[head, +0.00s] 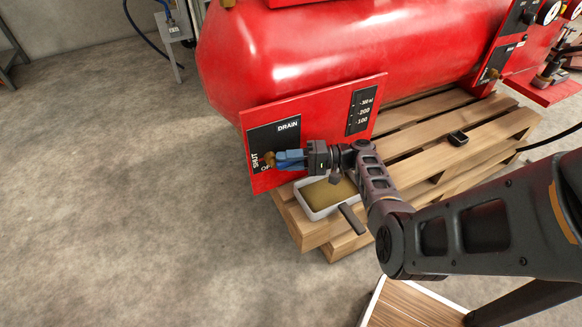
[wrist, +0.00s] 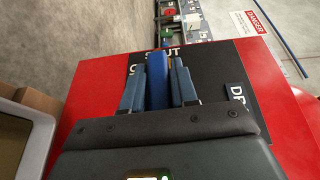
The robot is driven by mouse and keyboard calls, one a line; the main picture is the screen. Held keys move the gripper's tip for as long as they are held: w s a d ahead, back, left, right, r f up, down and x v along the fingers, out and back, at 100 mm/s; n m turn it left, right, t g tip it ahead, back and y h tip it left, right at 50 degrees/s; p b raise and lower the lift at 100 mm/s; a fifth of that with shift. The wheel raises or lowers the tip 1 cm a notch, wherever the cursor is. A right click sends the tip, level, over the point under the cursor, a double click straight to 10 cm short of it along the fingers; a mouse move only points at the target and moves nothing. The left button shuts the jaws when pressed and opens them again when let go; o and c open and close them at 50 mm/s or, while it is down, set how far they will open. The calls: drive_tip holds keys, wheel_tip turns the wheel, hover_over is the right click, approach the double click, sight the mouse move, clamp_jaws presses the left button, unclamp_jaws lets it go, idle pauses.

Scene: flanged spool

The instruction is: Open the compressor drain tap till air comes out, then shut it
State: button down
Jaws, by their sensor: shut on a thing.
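The drain tap shows as a small brass body (head: 268,158) on a red panel (head: 316,121) below the red compressor tank (head: 300,55). A black label beside it reads DRAIN, SHUT and a partly covered word starting with O. My gripper (head: 280,160) is at the tap, its blue fingers reaching in from the right. In the wrist view, my gripper (wrist: 157,72) is shut on a blue lever (wrist: 158,78) that stands between the two fingers. The brass body is mostly hidden there. Whether air comes out cannot be seen.
A white-rimmed tray (head: 311,214) with brownish contents sits under the panel on a wooden pallet (head: 470,140). A small black object (head: 458,138) lies on the pallet. Gauges (head: 549,12) and fittings are at the upper right.

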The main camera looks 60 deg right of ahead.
drive_tip(key=shift+f+t+b, duration=0.15)
drive_tip(key=shift+t+b, duration=0.15)
drive_tip(key=shift+t, duration=0.1)
drive_tip(key=c, duration=1)
unclamp_jaws()
drive_tip(key=shift+o, duration=0.2)
drive_tip(key=shift+d, duration=0.1)
drive_tip(key=v, duration=0.7)
drive_tip(key=shift+s+d, duration=0.25)
drive_tip(key=shift+f, duration=0.1)
